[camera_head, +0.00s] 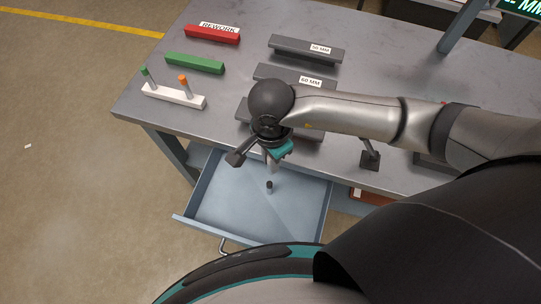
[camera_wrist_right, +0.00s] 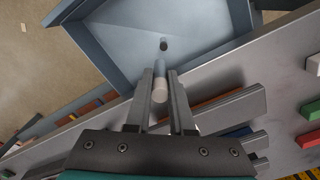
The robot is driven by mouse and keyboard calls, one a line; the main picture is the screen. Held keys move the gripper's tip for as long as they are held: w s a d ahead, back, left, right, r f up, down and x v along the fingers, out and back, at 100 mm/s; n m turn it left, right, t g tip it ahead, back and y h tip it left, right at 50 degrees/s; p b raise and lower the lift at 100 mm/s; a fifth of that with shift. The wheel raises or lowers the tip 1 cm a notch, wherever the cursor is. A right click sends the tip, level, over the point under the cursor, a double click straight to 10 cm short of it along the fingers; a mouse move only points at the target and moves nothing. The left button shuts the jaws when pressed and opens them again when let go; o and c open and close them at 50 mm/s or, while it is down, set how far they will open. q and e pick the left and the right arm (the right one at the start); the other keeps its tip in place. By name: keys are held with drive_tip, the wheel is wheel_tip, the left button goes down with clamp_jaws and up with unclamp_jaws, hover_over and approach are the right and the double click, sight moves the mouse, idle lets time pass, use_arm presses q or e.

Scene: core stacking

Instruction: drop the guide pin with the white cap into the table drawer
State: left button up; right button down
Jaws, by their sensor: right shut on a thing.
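The guide pin with the white cap (camera_wrist_right: 159,94) is between the two fingers of my right gripper (camera_wrist_right: 160,104). In the right wrist view its pale cap end faces the camera and its shaft points away toward the drawer. In the head view my right gripper (camera_head: 273,156) is shut on it above the back part of the open table drawer (camera_head: 225,200). The drawer also shows in the right wrist view (camera_wrist_right: 110,45). A small dark piece (camera_head: 269,185) shows below the gripper, inside the drawer's outline; I cannot tell what it is. My left gripper is not in view.
A white block (camera_head: 160,96) holds a green-capped and an orange-capped pin at the table's left. A green bar (camera_head: 195,64), a red REWORK bar (camera_head: 212,34) and grey labelled bars (camera_head: 306,48) lie behind. A dark stand (camera_head: 370,158) is right of the gripper.

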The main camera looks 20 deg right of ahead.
drive_tip(key=shift+s+f, duration=0.1)
drive_tip(key=shift+f, duration=0.35)
wheel_tip(320, 180, down, 6)
drive_tip(key=b, duration=0.4)
drive_tip(key=shift+a+r+b, duration=0.1)
drive_tip(key=shift+r+b, duration=0.15)
drive_tip(key=shift+b, duration=0.05)
drive_tip(key=c, duration=0.7)
unclamp_jaws()
wheel_tip(320, 180, up, 15)
drive_tip(key=shift+r+p, duration=0.2)
drive_tip(key=shift+p, duration=0.9)
